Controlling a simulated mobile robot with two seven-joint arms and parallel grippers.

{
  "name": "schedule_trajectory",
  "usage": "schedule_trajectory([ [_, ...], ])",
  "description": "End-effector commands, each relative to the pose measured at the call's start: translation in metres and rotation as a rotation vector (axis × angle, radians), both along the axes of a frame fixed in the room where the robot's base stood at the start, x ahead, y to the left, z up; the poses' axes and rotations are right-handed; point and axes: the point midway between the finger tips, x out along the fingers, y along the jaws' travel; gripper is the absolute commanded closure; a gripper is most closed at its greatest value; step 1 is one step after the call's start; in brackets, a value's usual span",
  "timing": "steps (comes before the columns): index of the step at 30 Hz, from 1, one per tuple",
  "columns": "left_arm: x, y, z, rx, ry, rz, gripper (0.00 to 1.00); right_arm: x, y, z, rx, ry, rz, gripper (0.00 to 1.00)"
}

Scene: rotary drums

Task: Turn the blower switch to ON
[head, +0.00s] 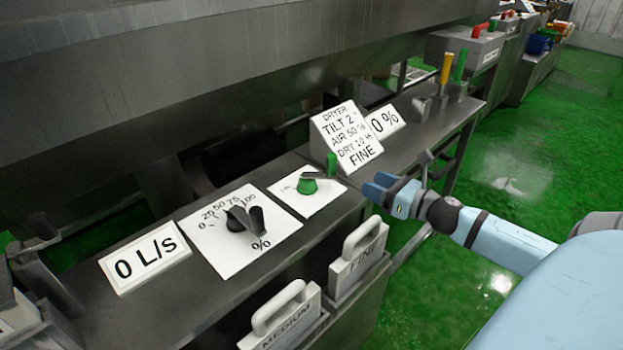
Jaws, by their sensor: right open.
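A small white plate (327,199) on the steel counter carries a green knob (307,185) with a grey handle and an upright green piece beside it. It looks like the blower switch; its lettering is too small to read, so I cannot tell its setting. My right gripper (377,185) has blue fingers, is open and empty, and is to the right of this plate, apart from the knob. My left gripper does not show.
A black dial (245,216) on a percent plate and a "0 L/s" sign (147,258) are to the left. A dryer sign (346,137) stands behind the switch. White MEDIUM (283,322) and FINE (357,255) handled plates stand along the front. Green floor is open at right.

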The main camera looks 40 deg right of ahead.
Motion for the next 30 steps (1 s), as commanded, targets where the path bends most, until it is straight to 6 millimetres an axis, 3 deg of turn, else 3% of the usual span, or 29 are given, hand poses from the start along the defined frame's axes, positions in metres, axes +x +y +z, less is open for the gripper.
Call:
schedule_trajectory([
  [3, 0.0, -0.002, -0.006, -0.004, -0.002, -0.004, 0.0, 0.005, -0.002, 0.004, -0.113, -0.039, 0.023, 0.46],
  [8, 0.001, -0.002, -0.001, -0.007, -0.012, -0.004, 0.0, 0.016, 0.0, 0.008, -0.135, -0.049, 0.028, 0.46],
  [30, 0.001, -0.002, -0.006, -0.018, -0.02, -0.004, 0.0, 0.119, 0.025, 0.007, -0.127, -0.046, 0.024, 0.46],
])
